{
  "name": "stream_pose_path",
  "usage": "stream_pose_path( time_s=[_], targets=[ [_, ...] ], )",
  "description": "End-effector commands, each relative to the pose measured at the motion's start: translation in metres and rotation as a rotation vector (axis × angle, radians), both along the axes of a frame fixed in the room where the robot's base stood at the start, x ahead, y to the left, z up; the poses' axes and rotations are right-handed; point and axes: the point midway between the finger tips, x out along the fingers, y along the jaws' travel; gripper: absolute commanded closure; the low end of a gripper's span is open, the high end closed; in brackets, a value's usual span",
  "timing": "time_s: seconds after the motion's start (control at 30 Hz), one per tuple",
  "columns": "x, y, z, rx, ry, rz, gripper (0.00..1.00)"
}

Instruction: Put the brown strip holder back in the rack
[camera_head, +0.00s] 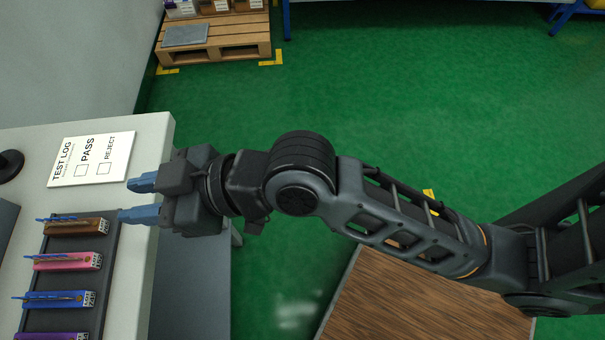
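The brown strip holder (76,228) lies at the far end of the dark rack (72,280), in line with the other holders. Its label end faces right, and a blue strip shows at its left end. Whether it is fully seated cannot be told from this angle. My gripper (131,199) is just right of and beyond the brown holder, over the table's right edge. Its two blue fingers point left and are spread apart, with nothing visible between them. It appears clear of the holder.
Pink (66,261), blue (58,299) and purple (50,337) holders sit in the rack nearer to me. A test log sheet (92,159) lies beyond the rack on the white table (150,134). A wooden pallet (214,41) stands on the green floor behind.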

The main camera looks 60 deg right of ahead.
Motion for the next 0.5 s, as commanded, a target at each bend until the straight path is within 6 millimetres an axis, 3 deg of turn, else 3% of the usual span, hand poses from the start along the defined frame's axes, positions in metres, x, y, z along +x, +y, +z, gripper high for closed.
stream_pose_path(
  time_s=[0.1, 0.23, 0.5],
  targets=[
    [-0.031, -0.034, -0.026, 0.002, 0.025, -0.107, 0.66],
    [-0.072, -0.07, -0.043, 0.006, 0.03, -0.228, 0.66],
    [-0.167, -0.123, -0.048, -0.002, 0.011, -0.418, 0.66]
  ],
)
